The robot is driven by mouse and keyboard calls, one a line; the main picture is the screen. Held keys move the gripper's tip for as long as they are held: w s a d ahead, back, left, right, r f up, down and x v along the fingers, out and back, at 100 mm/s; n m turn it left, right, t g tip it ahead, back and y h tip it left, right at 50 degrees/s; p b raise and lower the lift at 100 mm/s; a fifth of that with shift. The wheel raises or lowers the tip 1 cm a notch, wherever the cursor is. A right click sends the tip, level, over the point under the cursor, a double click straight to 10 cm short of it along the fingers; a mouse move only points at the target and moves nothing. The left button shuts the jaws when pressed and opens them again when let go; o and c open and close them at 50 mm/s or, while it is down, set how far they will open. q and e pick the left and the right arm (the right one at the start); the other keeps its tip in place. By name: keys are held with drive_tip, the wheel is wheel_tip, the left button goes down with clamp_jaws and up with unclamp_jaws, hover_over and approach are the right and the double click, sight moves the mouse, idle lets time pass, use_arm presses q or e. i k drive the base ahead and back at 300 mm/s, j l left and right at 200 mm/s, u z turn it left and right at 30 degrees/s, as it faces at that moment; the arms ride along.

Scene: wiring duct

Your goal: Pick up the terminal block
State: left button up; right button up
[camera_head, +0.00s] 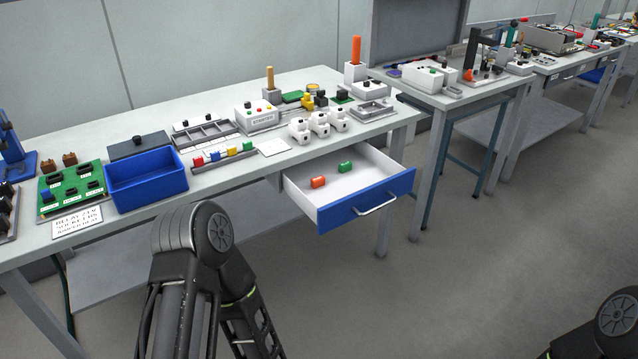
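Two small blocks lie apart on the white floor of an open drawer (365,209): an orange-red block (319,182) and a green block (345,167). I cannot tell for certain which of these is the terminal block. Neither gripper shows. Only a dark joint and links of one of my arms show at the bottom left of centre, and another dark joint of mine shows at the bottom right corner.
The grey table (240,175) carries a blue bin (146,186), a green board (70,190), a white button box (257,117) and white parts (318,125). The drawer juts out below the table's right part, with a handle (375,204). The floor to its right is clear.

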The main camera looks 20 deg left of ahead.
sight(318, 181)
drive_tip(key=i+l+u, duration=0.3)
drive_tip(key=l, duration=0.35)
drive_tip(key=i+l+u, duration=0.15)
drive_tip(key=i+l, duration=0.15)
drive_tip(key=i+l+u, duration=0.15)
drive_tip(key=l, duration=0.35)
drive_tip(key=i+l+u, duration=0.15)
drive_tip(key=l, duration=0.25)
drive_tip(key=i+l+u, duration=0.15)
drive_tip(key=l, duration=0.25)
drive_tip(key=l+u, duration=0.15)
drive_tip(key=l, duration=0.25)
